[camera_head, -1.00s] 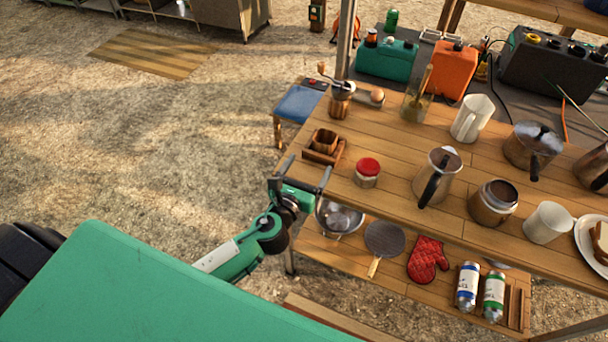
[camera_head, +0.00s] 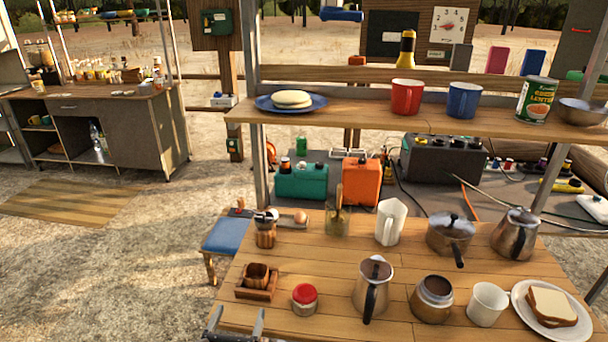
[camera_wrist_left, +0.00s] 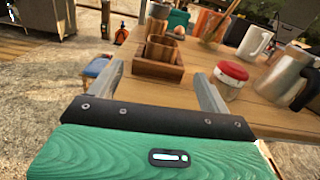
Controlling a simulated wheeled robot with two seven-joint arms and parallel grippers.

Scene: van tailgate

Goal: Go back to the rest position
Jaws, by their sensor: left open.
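My left gripper (camera_head: 234,325) shows at the bottom edge of the head view, at the table's front left corner. Its two fingers are apart with nothing between them. In the left wrist view the open fingers (camera_wrist_left: 162,85) point toward a small wooden box (camera_wrist_left: 150,66) with a wooden cup in it, which lies beyond the fingertips. A red-lidded jar (camera_wrist_left: 230,78) stands just right of the right finger. The box (camera_head: 257,290) and jar (camera_head: 304,299) also show in the head view. My right gripper is not in view.
The wooden table (camera_head: 340,262) holds a grinder (camera_head: 265,233), moka pot (camera_head: 374,287), white pitcher (camera_head: 390,223), saucepan (camera_head: 450,237), mug (camera_head: 487,303) and sandwich plate (camera_head: 578,328). An upper shelf (camera_head: 350,115) runs behind. A blue stool (camera_head: 226,235) stands left; sandy ground lies open beyond.

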